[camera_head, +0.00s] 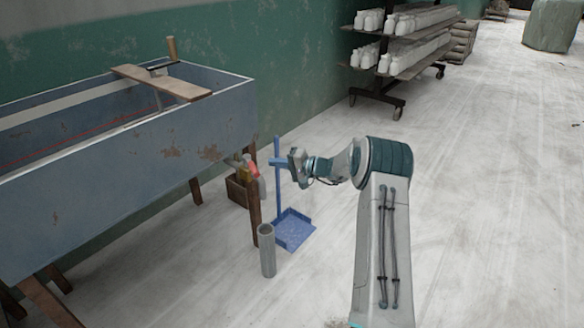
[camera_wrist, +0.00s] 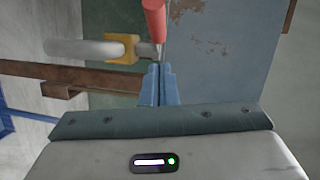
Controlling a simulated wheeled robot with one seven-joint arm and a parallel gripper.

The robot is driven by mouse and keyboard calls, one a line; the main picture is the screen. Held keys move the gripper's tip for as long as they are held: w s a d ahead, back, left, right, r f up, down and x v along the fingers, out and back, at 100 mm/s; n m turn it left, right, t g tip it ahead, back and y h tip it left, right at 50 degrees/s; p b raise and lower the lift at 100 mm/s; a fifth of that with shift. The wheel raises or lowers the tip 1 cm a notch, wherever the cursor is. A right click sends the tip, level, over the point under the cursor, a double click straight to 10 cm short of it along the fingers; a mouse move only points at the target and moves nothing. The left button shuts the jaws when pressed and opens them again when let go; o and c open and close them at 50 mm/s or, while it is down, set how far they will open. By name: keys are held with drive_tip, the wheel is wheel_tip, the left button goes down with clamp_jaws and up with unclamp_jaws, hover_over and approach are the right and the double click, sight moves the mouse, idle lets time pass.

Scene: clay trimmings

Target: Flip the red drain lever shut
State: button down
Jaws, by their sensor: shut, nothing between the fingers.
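The red drain lever (camera_head: 253,168) shows in the head view at the right end of the blue trough (camera_head: 130,165), close to the yellow valve body (camera_head: 243,173). In the wrist view the red lever (camera_wrist: 154,20) points toward the top edge, with the yellow valve body (camera_wrist: 122,49) and a pale pipe (camera_wrist: 75,48) to its left. My gripper (camera_wrist: 158,70) has its blue fingers together and empty. The fingertips appear just below the lever's lower end; I cannot tell whether they touch. In the head view my gripper (camera_head: 271,161) is just right of the lever.
A blue long-handled dustpan (camera_head: 293,230) and a grey cylinder (camera_head: 267,250) stand on the floor below my gripper. A wooden crate (camera_head: 237,190) sits behind the trough's leg. A wheeled rack (camera_head: 400,60) with white bottles stands at the back. Floor to the right is clear.

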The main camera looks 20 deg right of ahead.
sight(251, 165)
drive_tip(key=shift+s+a+f+b, duration=0.15)
drive_tip(key=shift+s+a, duration=0.05)
drive_tip(key=shift+a, duration=0.65)
drive_tip(key=shift+s+a+f+b, duration=0.15)
drive_tip(key=shift+a, duration=0.7)
drive_tip(key=shift+s+a+f+b, duration=0.1)
drive_tip(key=shift+a+b, duration=0.1)
drive_tip(key=shift+b, duration=0.15)
